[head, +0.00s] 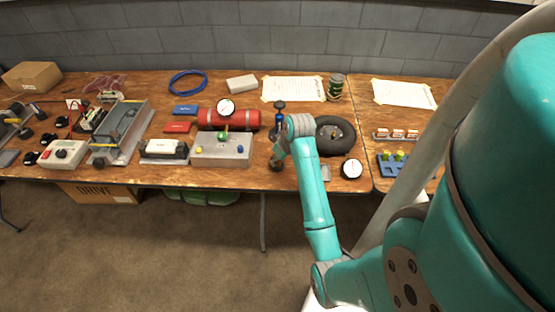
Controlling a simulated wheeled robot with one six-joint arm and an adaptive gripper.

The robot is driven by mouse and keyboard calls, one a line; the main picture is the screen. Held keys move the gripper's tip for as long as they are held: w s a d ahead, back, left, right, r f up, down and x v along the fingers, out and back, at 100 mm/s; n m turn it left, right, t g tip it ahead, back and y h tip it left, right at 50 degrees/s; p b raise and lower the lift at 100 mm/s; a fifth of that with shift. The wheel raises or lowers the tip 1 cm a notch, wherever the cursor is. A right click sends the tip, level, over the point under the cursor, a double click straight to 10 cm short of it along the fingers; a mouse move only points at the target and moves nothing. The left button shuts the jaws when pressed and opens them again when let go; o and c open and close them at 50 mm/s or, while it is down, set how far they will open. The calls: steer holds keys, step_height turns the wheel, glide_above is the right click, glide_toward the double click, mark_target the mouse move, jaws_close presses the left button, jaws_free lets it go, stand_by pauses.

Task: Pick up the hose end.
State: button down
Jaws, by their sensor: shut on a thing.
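My gripper (276,163) is a small dark shape at the end of my teal arm, low over the table between the grey manifold block and the black tyre. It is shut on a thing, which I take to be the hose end. The hose end itself is too small and too hidden by the gripper and wrist to make out. I cannot tell whether it is clear of the table.
A grey block with coloured knobs (222,152) stands just left of my gripper, a red tank (240,119) behind it. A black tyre (343,146) and a round gauge (352,169) lie to the right. A blue hose coil (174,85) lies farther back.

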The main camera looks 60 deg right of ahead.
step_height(320, 180, up, 10)
stand_by(0.6)
